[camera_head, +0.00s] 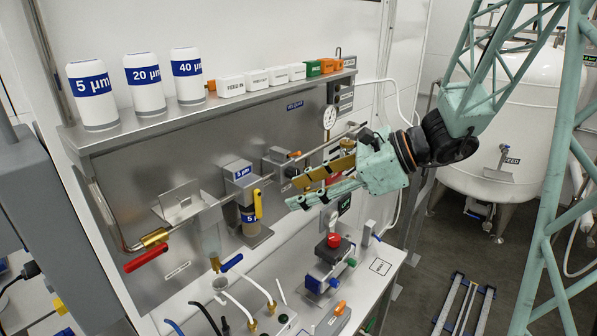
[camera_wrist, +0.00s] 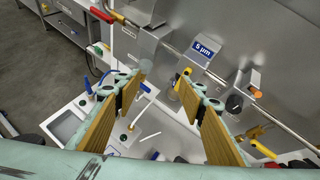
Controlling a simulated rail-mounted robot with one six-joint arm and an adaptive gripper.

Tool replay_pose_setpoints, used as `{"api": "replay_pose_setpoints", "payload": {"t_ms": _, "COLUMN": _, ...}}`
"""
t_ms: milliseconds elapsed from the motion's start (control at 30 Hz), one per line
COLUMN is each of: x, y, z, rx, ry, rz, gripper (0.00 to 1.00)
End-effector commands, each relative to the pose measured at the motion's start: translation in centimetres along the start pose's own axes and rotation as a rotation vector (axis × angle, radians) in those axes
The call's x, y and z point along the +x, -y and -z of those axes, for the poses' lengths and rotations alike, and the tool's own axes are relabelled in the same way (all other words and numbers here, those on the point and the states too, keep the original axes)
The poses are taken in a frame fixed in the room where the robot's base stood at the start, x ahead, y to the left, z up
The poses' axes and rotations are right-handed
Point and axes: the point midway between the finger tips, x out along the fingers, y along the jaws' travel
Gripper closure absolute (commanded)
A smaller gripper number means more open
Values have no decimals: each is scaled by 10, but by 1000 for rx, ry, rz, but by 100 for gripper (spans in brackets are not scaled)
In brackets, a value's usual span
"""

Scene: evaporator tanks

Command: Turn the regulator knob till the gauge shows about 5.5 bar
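My gripper (camera_head: 293,192) is open and empty, in front of the steel panel and to the right of the 5 µm filter housing (camera_head: 241,180). In the wrist view its two fingers (camera_wrist: 161,80) are spread apart with nothing between them.
A red valve handle (camera_head: 149,257) and a yellow handle (camera_head: 258,204) stick out from the pipework. Filter cartridges (camera_head: 145,84) and small labelled boxes stand on the top shelf. A red-topped device (camera_head: 334,241) and hoses are on the bench below. A white tank (camera_head: 513,110) stands behind.

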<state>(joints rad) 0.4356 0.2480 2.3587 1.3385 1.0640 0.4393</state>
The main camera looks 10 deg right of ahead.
Motion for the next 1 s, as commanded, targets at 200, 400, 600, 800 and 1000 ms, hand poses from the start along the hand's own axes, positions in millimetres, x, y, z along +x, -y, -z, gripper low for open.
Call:
{"api": "replay_pose_setpoints", "payload": {"t_ms": 200, "x": -6, "y": 47, "z": 17, "rx": 168, "ry": 50, "rz": 85, "gripper": 63}}
{"api": "replay_pose_setpoints", "payload": {"t_ms": 400, "x": -14, "y": 90, "z": 38, "rx": 316, "ry": 95, "rz": 168, "gripper": 63}}
{"api": "replay_pose_setpoints", "payload": {"t_ms": 600, "x": -24, "y": 126, "z": 62, "rx": 446, "ry": 137, "rz": 244, "gripper": 63}}
{"api": "replay_pose_setpoints", "payload": {"t_ms": 800, "x": -30, "y": 146, "z": 78, "rx": 519, "ry": 161, "rz": 289, "gripper": 63}}
{"api": "replay_pose_setpoints", "payload": {"t_ms": 1000, "x": -32, "y": 151, "z": 82, "rx": 537, "ry": 167, "rz": 301, "gripper": 63}}
